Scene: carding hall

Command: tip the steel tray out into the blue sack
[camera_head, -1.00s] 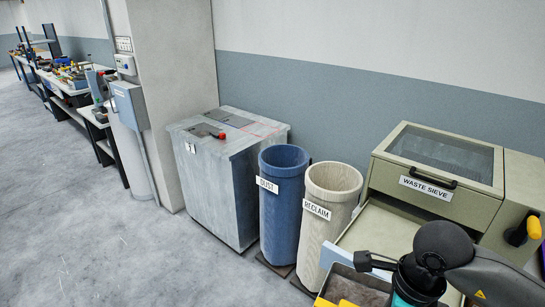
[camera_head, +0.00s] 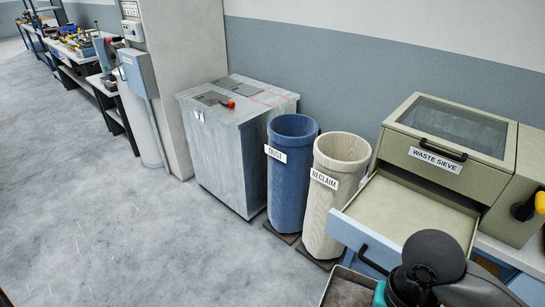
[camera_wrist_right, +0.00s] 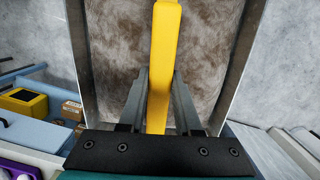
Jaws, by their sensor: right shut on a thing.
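The blue sack (camera_head: 290,185), labelled DUST, stands open-topped on the floor between a grey cabinet and a pale sack. The steel tray (camera_head: 329,284) is partly in view at the bottom edge of the head view, below and right of the sacks and apart from them. In the right wrist view the tray (camera_wrist_right: 83,70) holds brown-grey fibrous stuff. My right gripper (camera_wrist_right: 158,95) is shut on the tray's yellow handle (camera_wrist_right: 166,45). In the head view my right arm hides part of the tray. My left gripper is not in view.
The cream sack (camera_head: 332,195), labelled RECLAIM, stands close right of the blue one. The waste sieve (camera_head: 450,155) has its drawer (camera_head: 415,212) pulled out, beside my right arm. A grey cabinet (camera_head: 225,150) stands left of the blue sack. The floor (camera_head: 130,240) in front is clear.

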